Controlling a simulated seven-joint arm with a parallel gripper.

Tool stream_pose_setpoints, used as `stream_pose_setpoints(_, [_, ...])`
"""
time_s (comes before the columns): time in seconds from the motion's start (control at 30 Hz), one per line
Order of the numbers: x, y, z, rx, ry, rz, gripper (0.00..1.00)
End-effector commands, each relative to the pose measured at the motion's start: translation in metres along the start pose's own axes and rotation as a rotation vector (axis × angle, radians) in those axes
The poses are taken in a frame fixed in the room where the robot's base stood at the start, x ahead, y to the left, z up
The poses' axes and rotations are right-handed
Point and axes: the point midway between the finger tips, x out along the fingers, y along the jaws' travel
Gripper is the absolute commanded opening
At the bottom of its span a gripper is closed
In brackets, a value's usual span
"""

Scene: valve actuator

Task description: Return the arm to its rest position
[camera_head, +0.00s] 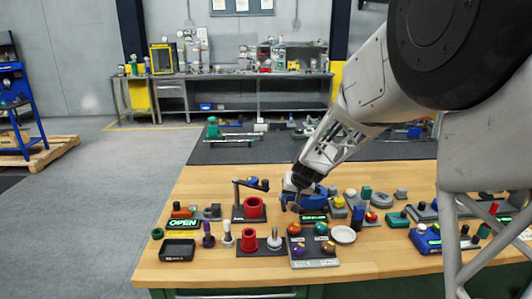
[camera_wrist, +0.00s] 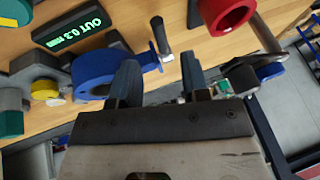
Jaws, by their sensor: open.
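My gripper (camera_head: 297,190) hangs over the middle of the wooden bench, at the blue valve body (camera_head: 312,201). In the wrist view the two dark fingers of my gripper (camera_wrist: 160,72) stand apart with nothing clearly held between them.
The wooden bench (camera_head: 200,270) is crowded. A red ring on a stand (camera_head: 254,207) is left of my gripper; it shows large in the wrist view (camera_wrist: 225,12). A tray of coloured knobs (camera_head: 316,261) is in front. Free floor (camera_head: 75,215) lies at left.

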Motion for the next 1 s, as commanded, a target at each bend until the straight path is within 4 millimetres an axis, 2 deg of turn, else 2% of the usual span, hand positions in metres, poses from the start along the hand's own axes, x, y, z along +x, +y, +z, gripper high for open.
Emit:
stream_pose_setpoints(0.17, [-0.039, -0.005, 0.019, -0.012, -0.012, 0.004, 0.42])
stream_pose_setpoints(0.37, [-0.094, -0.010, 0.056, -0.029, -0.037, 0.018, 0.42])
stream_pose_setpoints(0.7, [-0.179, -0.012, 0.134, -0.051, -0.085, 0.061, 0.42])
stream_pose_setpoints(1.0, [-0.240, -0.006, 0.213, -0.062, -0.122, 0.117, 0.42])
